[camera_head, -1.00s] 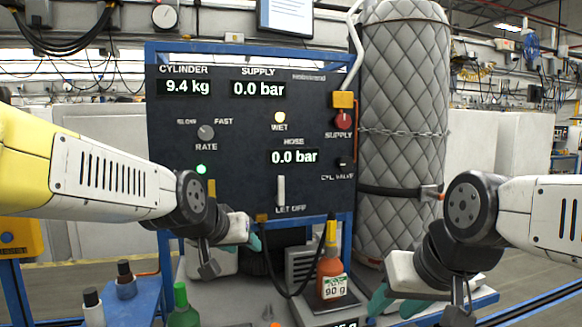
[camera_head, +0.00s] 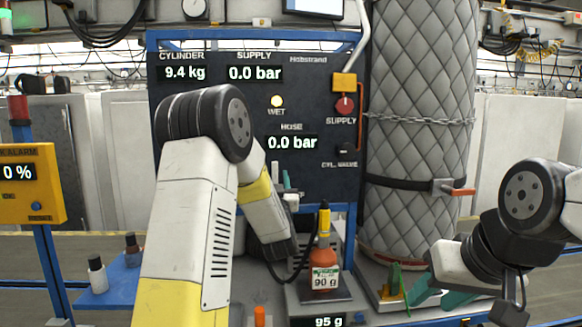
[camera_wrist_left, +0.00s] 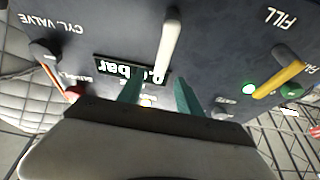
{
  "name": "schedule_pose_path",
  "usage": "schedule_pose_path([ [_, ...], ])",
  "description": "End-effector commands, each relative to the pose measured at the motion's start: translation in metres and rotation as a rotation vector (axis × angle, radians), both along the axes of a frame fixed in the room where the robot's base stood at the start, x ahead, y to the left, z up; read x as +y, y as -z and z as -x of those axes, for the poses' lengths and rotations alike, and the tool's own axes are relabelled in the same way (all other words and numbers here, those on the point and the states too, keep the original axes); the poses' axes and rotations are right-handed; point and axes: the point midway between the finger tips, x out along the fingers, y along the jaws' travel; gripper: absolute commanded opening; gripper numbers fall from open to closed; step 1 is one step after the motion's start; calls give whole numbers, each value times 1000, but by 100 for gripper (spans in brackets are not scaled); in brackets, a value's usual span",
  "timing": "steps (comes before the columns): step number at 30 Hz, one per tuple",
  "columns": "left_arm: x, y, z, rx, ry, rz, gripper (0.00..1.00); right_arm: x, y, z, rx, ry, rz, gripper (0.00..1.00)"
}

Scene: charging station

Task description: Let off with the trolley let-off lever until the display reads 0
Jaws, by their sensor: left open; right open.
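The white let-off lever (camera_head: 275,172) is on the dark panel (camera_head: 330,100), partly hidden behind my left arm. In the left wrist view the lever (camera_wrist_left: 169,45) stands just beyond the fingertips of my open left gripper (camera_wrist_left: 158,82), roughly in line with the gap; I cannot tell whether they touch. The hose display (camera_head: 292,143) reads 0.0 bar, the supply display (camera_head: 255,73) 0.0 bar and the cylinder display (camera_head: 185,73) 9.4 kg. My right gripper (camera_head: 436,294) is open and empty at the lower right, away from the panel.
An orange bottle (camera_head: 324,268) labelled 90 g stands on a scale whose display (camera_head: 318,321) reads 95 g. A grey quilted cylinder (camera_head: 420,110) stands right of the panel. A yellow alarm box (camera_head: 30,190) reads 0 %. Small bottles (camera_head: 97,274) stand on a blue shelf (camera_head: 120,290).

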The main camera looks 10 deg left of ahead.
Motion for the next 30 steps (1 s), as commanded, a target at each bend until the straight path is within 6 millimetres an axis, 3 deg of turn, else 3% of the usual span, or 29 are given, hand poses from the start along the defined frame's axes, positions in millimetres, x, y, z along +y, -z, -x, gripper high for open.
schedule_pose_path([
  [12, 16, -24, -54, 1, 1, 1, 42, 0, 0, 0, 0, 0, 0, 42],
  [23, 17, -26, -60, 2, 2, 1, 42, 0, 0, 0, 0, 0, 0, 42],
  [30, 17, -26, -60, 2, 3, 2, 0, 0, 0, 0, 0, 0, 0, 42],
])
